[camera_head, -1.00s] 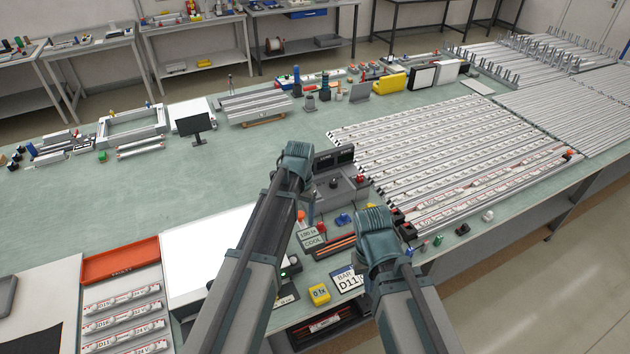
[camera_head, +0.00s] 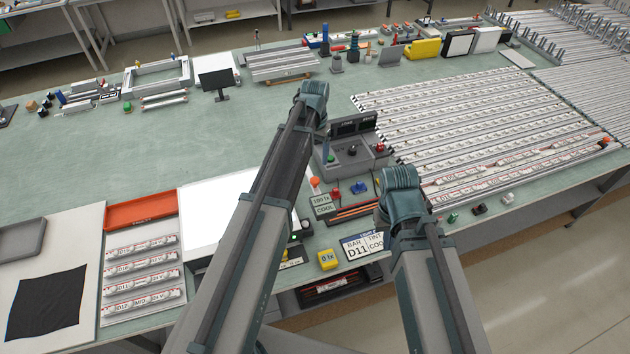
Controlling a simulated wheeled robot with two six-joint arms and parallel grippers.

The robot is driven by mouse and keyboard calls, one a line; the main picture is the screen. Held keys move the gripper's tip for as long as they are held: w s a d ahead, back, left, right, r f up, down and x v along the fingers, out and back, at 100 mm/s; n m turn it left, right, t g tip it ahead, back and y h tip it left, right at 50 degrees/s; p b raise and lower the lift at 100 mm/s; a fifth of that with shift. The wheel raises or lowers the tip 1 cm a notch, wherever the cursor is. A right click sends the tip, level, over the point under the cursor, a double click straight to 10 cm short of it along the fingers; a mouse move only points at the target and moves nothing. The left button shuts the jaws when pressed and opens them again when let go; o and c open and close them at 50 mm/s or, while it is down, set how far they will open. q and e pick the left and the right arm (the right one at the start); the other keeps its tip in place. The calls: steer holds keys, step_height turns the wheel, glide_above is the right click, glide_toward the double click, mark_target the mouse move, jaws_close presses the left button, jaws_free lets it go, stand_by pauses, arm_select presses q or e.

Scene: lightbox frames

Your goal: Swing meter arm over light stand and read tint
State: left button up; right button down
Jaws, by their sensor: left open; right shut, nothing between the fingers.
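A yellow block (camera_head: 327,260) is marked "0 lx". A dark rail (camera_head: 352,212) with orange lines lies beside the sign. I cannot tell which part is the meter arm or the light stand. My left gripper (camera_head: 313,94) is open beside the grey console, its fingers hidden. My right gripper (camera_head: 399,184) is shut and empty, right of the rail.
The grey console (camera_head: 351,158) with dark displays stands between the grippers. Rows of labelled bars (camera_head: 480,130) fill the right side. A white lit panel (camera_head: 215,215), an orange tray (camera_head: 140,210) and bars in a rack lie left. The bench's middle left is clear.

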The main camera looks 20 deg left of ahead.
mark_target(315, 180)
arm_select(q)
step_height(315, 180, down, 11)
steer(key=b, duration=1)
steer(key=shift+r, duration=0.1)
jaws_close()
stand_by(0.8)
